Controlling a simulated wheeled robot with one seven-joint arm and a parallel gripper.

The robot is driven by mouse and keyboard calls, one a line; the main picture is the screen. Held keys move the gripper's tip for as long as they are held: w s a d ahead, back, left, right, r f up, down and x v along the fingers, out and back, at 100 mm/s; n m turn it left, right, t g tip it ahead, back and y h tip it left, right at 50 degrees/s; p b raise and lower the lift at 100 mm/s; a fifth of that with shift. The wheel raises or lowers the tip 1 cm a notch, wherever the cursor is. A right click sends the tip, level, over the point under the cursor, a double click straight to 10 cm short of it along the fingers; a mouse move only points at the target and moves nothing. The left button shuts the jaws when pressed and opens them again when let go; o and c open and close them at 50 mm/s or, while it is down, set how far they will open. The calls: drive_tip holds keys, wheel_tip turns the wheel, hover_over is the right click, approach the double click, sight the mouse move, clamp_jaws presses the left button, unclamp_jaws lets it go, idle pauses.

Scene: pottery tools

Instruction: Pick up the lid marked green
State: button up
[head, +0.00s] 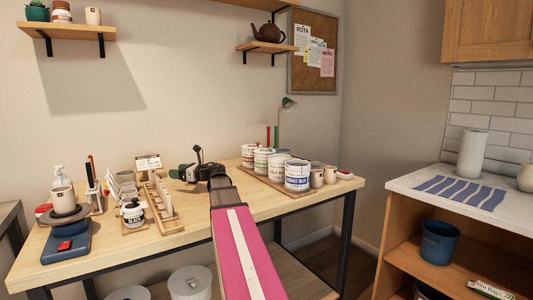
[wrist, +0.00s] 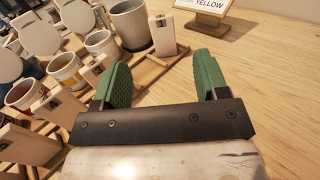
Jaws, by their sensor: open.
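No lid that I can read as marked green shows in either view. In the wrist view, several pale round discs (wrist: 89,66) stand among small cups and wooden posts at the left; I cannot tell whether they are lids or read a mark on them. My gripper (wrist: 162,68) has two green fingers, spread apart with nothing between them. It is above the wooden table, to the right of the cups. In the head view my gripper (head: 184,172) is over the back of the table, right of the small wooden rack (head: 166,222); my arm hides part of the table.
A grey cup (wrist: 130,24) and a card reading YELLOW (wrist: 202,7) stand beyond the fingers. Large labelled tubs, including a blue-lettered one (head: 297,178), stand on a board at the right. Bare tabletop lies right of my gripper.

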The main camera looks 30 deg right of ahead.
drive_tip(key=shift+c, duration=1.4)
drive_tip(key=w+d+r+m+t+h, duration=0.25)
drive_tip(key=d+r+m+h, duration=0.25)
drive_tip(key=d+m+h, duration=0.8)
drive_tip(key=w+d+r+m+t+h, duration=0.1)
drive_tip(key=d+r+m+t+h, duration=0.35)
drive_tip(key=m, duration=1.45)
drive_tip(key=m+g+h, duration=1)
drive_tip(key=m+g, duration=0.7)
drive_tip(key=m, duration=1.2)
approach(268, 152)
drive_tip(key=d+r, duration=0.1)
drive_tip(key=d, duration=0.3)
drive_tip(key=x, duration=0.4)
drive_tip(key=shift+w+d+r, duration=0.15)
drive_tip(key=shift+w+d, duration=0.15)
drive_tip(key=shift+w, duration=0.1)
drive_tip(key=shift+d, duration=0.45)
